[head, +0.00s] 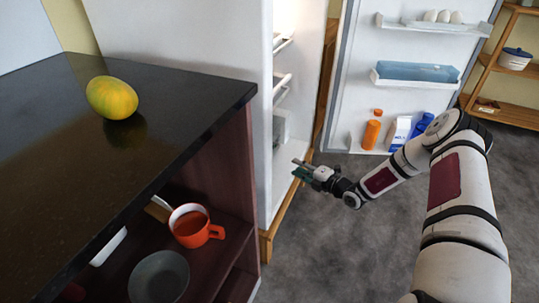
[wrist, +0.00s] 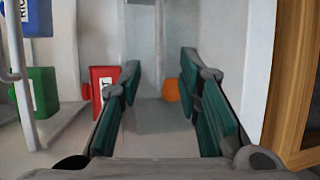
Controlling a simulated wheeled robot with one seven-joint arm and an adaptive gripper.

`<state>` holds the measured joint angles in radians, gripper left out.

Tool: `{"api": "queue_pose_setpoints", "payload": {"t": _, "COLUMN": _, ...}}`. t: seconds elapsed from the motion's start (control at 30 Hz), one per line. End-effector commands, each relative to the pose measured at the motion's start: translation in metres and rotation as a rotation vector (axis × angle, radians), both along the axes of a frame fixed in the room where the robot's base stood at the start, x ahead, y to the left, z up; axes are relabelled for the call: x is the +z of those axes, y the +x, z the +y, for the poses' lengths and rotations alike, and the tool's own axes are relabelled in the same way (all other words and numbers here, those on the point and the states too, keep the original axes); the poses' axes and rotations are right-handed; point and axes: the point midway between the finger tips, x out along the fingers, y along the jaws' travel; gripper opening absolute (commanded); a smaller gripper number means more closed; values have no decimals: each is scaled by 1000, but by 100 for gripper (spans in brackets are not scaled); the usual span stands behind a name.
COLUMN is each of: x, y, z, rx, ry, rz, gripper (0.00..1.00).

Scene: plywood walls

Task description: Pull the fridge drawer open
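The fridge (head: 185,38) stands behind the counter with its door (head: 405,45) swung wide open to the right. A small grey part (head: 281,127) shows low inside the fridge; it may be the drawer, but the side wall hides most of it. My gripper (head: 300,172) is at the fridge's lower opening, below that part. In the wrist view my gripper (wrist: 160,78) has its two teal-padded fingers spread apart, with nothing held between them. Beyond them are pale fridge walls and a small orange thing (wrist: 171,90). No drawer handle is clearly visible.
The dark counter (head: 190,85) with a yellow-green fruit (head: 112,97) stands left of the fridge. A red mug (head: 190,228) and grey bowl (head: 159,277) sit on its shelf. In the wrist view, a red box (wrist: 101,80) is at left and a wooden edge (wrist: 294,85) at right.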

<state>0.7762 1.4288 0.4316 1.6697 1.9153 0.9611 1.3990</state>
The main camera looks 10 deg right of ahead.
Motion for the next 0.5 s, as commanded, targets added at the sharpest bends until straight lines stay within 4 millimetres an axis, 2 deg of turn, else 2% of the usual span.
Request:
{"api": "queue_pose_setpoints", "payload": {"t": 0.17, "x": -6, "y": 20, "z": 14, "rx": 5, "ry": -2, "rz": -2, "gripper": 32}}
{"api": "queue_pose_setpoints", "payload": {"t": 0.5, "x": -19, "y": 76, "z": 48, "rx": 5, "ry": -2, "rz": -2, "gripper": 32}}
